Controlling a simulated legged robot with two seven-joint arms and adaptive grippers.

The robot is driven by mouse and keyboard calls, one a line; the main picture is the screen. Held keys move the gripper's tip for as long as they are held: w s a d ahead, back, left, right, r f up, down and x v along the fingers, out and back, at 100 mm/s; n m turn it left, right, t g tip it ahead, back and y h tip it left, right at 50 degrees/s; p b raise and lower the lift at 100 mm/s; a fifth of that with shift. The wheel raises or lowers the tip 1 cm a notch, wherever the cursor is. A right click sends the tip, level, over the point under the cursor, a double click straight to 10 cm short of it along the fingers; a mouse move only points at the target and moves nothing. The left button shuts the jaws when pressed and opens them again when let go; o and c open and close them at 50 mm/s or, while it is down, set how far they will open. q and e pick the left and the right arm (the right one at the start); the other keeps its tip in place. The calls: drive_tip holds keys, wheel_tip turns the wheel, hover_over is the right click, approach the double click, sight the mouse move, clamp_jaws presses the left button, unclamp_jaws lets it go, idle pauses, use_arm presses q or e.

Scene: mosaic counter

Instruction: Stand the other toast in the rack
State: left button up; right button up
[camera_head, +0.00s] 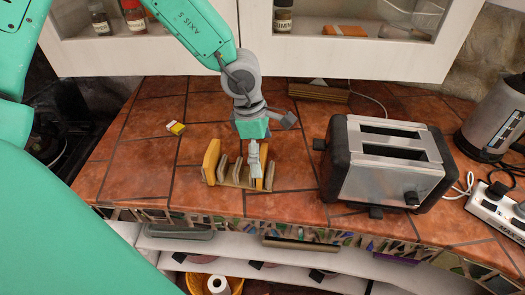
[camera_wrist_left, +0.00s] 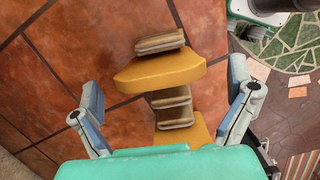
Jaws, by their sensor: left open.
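The toast rack (camera_head: 237,181) stands on the tiled counter, with brown dividers (camera_wrist_left: 172,96). One yellow toast (camera_head: 211,158) stands upright at the rack's left end; its lower part in the wrist view (camera_wrist_left: 197,130) is partly hidden by my gripper's body. A second toast (camera_head: 268,177) stands towards the rack's right end, partly hidden behind my gripper; it shows clearly in the wrist view (camera_wrist_left: 158,70). My left gripper (camera_head: 254,176) points down over the rack's right part. Its fingers are open, one on each side of the second toast, with visible gaps. My right gripper is not in view.
A steel toaster (camera_head: 385,165) with two empty-looking slots stands right of the rack. A kettle (camera_head: 490,118) and a power strip (camera_head: 500,208) are at the far right. A small yellow box (camera_head: 176,128) lies behind the rack. The counter left of the rack is clear.

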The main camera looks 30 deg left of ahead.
use_arm(q)
drive_tip(key=shift+r, duration=0.2)
wheel_tip(320, 180, up, 11)
drive_tip(key=a, duration=0.2)
drive_tip(key=shift+s+r, duration=0.15)
drive_tip(key=shift+s, duration=0.15)
drive_tip(key=shift+a, duration=0.1)
idle(0.5)
